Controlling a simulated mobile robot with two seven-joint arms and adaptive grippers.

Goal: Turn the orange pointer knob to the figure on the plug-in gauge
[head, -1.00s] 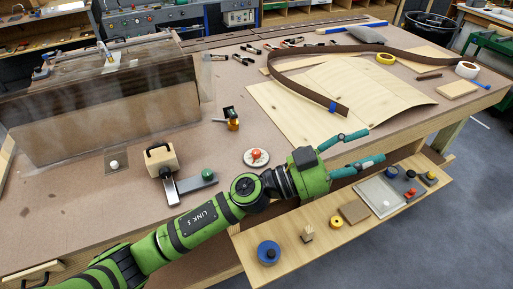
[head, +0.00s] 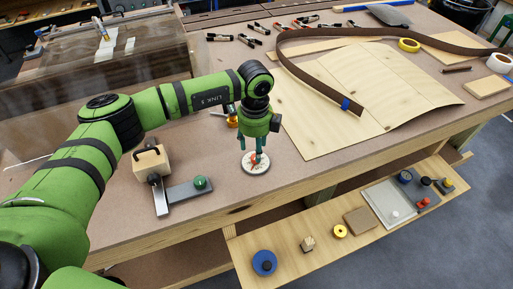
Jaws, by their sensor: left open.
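The orange pointer knob (head: 253,161) sits on a round white dial (head: 258,169) near the front edge of the bench. My left gripper (head: 250,154) points down over the dial, its two fingers apart. The fingers are at or just above the knob and partly hide it; I cannot tell whether they touch it. A small black and amber device (head: 232,121) stands behind the dial, partly hidden by my arm. It may be the plug-in gauge, but no figure is readable. My right gripper is out of view.
A wooden block with a black handle (head: 151,162) and a metal bar with a green knob (head: 200,183) lie left of the dial. Veneer sheets (head: 370,95) and a brown strap lie to the right. A lower shelf (head: 290,243) holds small parts.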

